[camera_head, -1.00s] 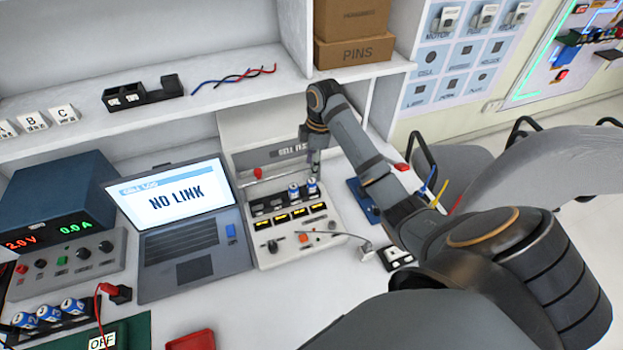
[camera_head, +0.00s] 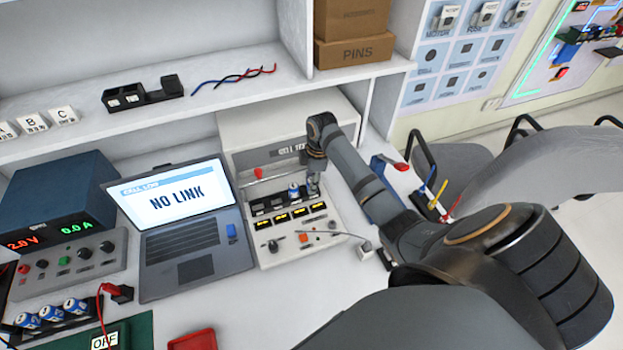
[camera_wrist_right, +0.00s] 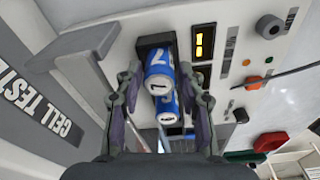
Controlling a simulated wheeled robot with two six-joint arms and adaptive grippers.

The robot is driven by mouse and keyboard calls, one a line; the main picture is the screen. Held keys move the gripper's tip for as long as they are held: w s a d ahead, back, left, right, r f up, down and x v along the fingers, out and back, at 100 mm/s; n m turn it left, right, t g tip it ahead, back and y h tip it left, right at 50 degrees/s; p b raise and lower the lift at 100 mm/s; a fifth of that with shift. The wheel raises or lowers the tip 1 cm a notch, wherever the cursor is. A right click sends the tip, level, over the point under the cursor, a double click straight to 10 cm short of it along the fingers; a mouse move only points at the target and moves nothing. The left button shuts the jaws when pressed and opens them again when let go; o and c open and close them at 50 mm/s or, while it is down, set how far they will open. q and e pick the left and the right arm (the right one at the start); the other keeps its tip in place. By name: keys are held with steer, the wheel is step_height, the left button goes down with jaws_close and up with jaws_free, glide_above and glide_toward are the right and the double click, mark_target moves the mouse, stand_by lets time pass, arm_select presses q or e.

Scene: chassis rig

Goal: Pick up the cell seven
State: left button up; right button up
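The cell seven (camera_wrist_right: 158,62) is a blue and white cylinder marked 7, standing in the black holder of the cell tester (camera_head: 262,222). In the right wrist view it lies between the two fingers of my right gripper (camera_wrist_right: 161,88), with gaps showing beside it. My right gripper (camera_head: 313,186) is open at the right end of the holder and covers most of this cell in the head view. A second blue and white cell (camera_head: 293,191) stands just left of it; it also shows in the right wrist view (camera_wrist_right: 167,110). My left gripper is out of view.
The laptop (camera_head: 190,240) reading NO LINK stands left of the tester. A power supply (camera_head: 52,205) and several other cells (camera_head: 50,316) are farther left. A shelf (camera_head: 225,95) overhangs the back. A red tray (camera_head: 192,340) lies at the front.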

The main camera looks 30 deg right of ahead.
jaws_close()
steer(key=shift+r, duration=0.15)
